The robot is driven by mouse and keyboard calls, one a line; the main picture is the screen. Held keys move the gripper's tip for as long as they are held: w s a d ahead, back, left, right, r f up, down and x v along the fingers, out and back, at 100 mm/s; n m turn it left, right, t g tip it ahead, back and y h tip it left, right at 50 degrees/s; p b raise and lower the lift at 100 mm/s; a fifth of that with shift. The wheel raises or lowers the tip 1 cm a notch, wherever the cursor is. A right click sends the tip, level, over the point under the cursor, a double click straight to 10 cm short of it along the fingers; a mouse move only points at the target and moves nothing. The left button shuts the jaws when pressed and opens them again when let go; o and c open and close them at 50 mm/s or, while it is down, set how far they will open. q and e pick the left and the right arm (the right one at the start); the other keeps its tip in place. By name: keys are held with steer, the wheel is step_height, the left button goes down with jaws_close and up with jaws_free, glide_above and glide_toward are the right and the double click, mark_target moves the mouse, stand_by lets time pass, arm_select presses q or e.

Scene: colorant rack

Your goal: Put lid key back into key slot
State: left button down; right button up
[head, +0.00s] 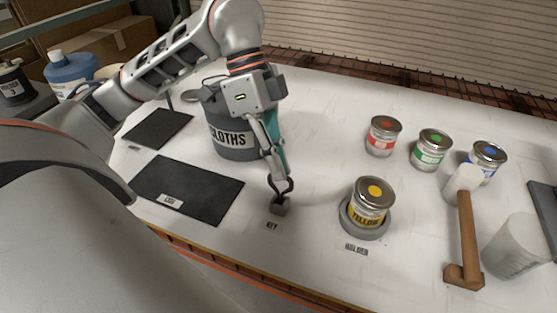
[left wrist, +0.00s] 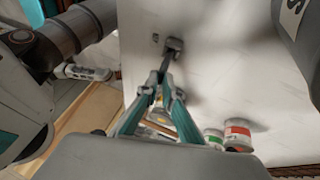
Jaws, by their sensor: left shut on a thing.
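My left gripper (head: 279,180) is shut on the dark lid key (head: 284,190), just above the small grey key slot block (head: 280,206). The key points down to the block, which stands behind the KEY label. The left wrist view shows the gripper's teal-sided fingers (left wrist: 163,82) closed on the key (left wrist: 166,62), with the block (left wrist: 174,43) at its far end. The key's lower end meets the block in the picture; I cannot tell how deep it sits in the slot. My right gripper is not in view.
The CLOTHS canister (head: 232,140) stands close behind the gripper. The yellow can (head: 372,205) sits in a round grey holder (head: 362,231) to the right. Red (head: 381,142), green (head: 431,155) and blue cans stand farther back. A mallet (head: 467,235) and a black mat (head: 187,188) flank the area.

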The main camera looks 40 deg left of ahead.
arm_select(q)
steer(key=shift+f, duration=0.4)
steer(key=c, duration=2.1)
jaws_free()
steer(key=shift+c, duration=0.2)
steer(key=shift+r, duration=0.1)
steer(key=v, duration=1.2)
